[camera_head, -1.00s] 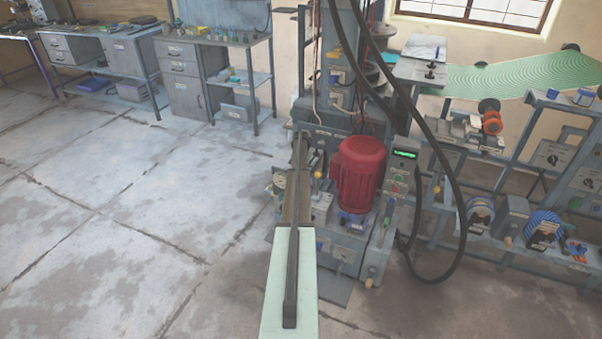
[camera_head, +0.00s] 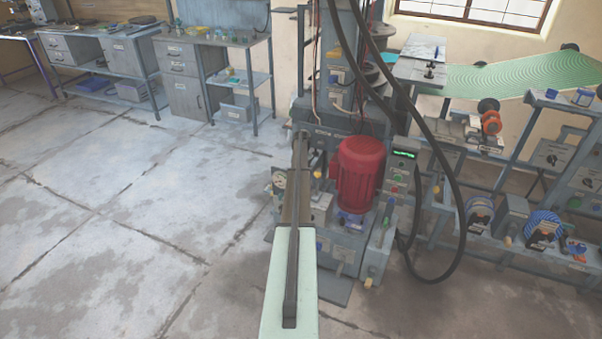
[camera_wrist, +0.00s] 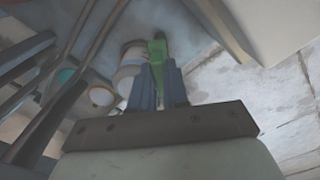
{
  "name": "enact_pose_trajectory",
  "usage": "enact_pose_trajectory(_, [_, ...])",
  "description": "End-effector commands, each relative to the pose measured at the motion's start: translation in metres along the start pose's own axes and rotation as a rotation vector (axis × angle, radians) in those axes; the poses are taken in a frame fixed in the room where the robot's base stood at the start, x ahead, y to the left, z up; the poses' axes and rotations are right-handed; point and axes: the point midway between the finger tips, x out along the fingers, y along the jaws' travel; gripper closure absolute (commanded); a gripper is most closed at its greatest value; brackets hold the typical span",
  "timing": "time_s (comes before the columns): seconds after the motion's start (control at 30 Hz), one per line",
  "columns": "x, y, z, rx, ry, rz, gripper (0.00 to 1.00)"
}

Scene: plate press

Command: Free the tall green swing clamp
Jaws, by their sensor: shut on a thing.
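In the wrist view, my gripper (camera_wrist: 160,72) has its two blue-grey fingers closed on either side of a green bar, the swing clamp (camera_wrist: 158,48). The clamp's upper end shows beyond the fingertips; its lower part is hidden between the fingers. A pale cylindrical part (camera_wrist: 131,68) stands right beside it on the left. In the head view, my arm reaches to the press base left of the red motor and hides the fingers and the held clamp.
The red motor (camera_head: 358,172) stands close to the right of my arm. A control box with a green display (camera_head: 404,154) and hanging black hoses (camera_head: 440,150) are further right. The floor (camera_head: 120,220) on the left is clear.

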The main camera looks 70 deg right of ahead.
Motion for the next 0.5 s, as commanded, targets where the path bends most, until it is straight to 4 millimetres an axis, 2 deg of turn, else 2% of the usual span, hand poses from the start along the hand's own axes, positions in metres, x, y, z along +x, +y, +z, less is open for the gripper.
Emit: enact_pose_trajectory(0.5, [0.0,0.0025,0.0005,-0.449,-0.002,0.0,1.0])
